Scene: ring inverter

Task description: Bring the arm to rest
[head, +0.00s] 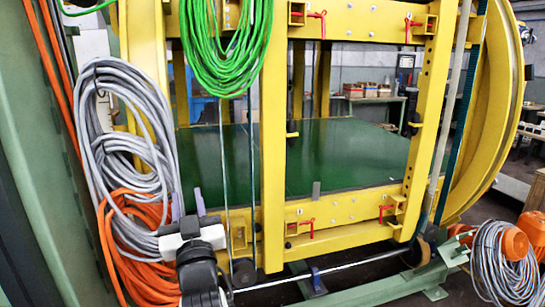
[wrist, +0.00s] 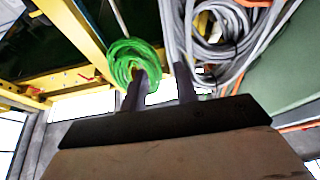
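My gripper (head: 187,203) is in the lower left of the head view, with its two grey fingers pointing up. It is in front of the hanging grey and orange cables. In the wrist view my gripper (wrist: 158,85) shows its two fingers spread apart with nothing between them. My dark arm links (head: 200,272) run down from it to the bottom edge of the head view. I cannot tell how far the fingers are from the cables.
A yellow frame (head: 272,140) with a dark green panel (head: 345,152) stands ahead. Green cable (head: 226,60) hangs at the top. Grey cable (head: 130,95) and orange cable (head: 135,245) hang on the left. More grey cable (head: 503,265) lies at the lower right.

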